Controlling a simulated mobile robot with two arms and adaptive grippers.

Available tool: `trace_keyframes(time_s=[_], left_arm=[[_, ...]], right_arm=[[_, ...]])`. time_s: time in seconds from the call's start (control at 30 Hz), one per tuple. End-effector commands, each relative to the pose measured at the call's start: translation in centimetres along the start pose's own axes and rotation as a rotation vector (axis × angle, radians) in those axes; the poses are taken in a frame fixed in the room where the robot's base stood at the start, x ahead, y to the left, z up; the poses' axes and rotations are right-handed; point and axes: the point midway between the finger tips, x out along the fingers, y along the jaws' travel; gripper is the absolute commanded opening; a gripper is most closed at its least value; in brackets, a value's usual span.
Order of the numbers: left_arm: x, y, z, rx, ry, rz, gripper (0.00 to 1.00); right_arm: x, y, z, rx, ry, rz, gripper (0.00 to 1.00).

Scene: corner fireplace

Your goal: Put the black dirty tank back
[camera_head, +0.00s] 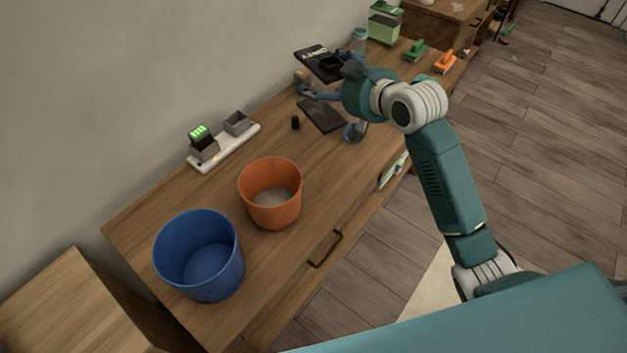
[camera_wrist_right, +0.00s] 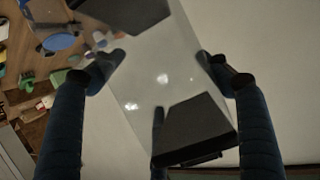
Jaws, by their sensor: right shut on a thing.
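My right gripper (camera_head: 338,112) reaches over the far part of the wooden workbench. In the right wrist view its two blue fingers (camera_wrist_right: 162,72) stand on either side of a clear tank (camera_wrist_right: 150,82) with black ends, and are shut on it. The tank is tilted in that view, with one black end (camera_wrist_right: 197,130) low and the other (camera_wrist_right: 135,12) at the top edge. In the head view black parts of it seem to show beyond the fingers (camera_head: 311,57) and between them (camera_head: 322,116); its clear middle is hard to make out. I cannot see dirt inside. My left gripper is out of view.
A blue bucket (camera_head: 200,262) and an orange bucket (camera_head: 270,200) stand at the near end of the workbench (camera_head: 125,222). A white dock (camera_head: 228,152) with a green-lit block (camera_head: 201,138) lies by the wall. A green-and-clear container (camera_head: 385,22) and brushes (camera_head: 445,63) stand at the far end.

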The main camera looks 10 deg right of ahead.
Motion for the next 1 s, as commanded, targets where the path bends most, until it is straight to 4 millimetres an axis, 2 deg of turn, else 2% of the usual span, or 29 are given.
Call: trace_keyframes(time_s=[0.03, 0.13, 0.23, 0.7, 1.0], left_arm=[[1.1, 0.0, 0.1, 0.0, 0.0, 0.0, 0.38], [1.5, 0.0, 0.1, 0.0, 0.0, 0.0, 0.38], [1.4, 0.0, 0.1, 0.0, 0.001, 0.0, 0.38], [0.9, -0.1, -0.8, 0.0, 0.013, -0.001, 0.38], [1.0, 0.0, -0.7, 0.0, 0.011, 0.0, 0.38]], right_arm=[[-0.1, 0.9, 0.1, 0.005, 0.005, 0.021, 0.4], [-0.4, 1.9, -0.1, 0.018, 0.002, 0.045, 0.4], [-0.1, 2.1, 0.9, 0.025, -0.003, 0.053, 0.4], [4.4, 2.1, 11.9, 0.025, -0.004, 0.053, 0.4], [5.7, 2.1, 14.9, 0.024, -0.001, 0.053, 0.4]])
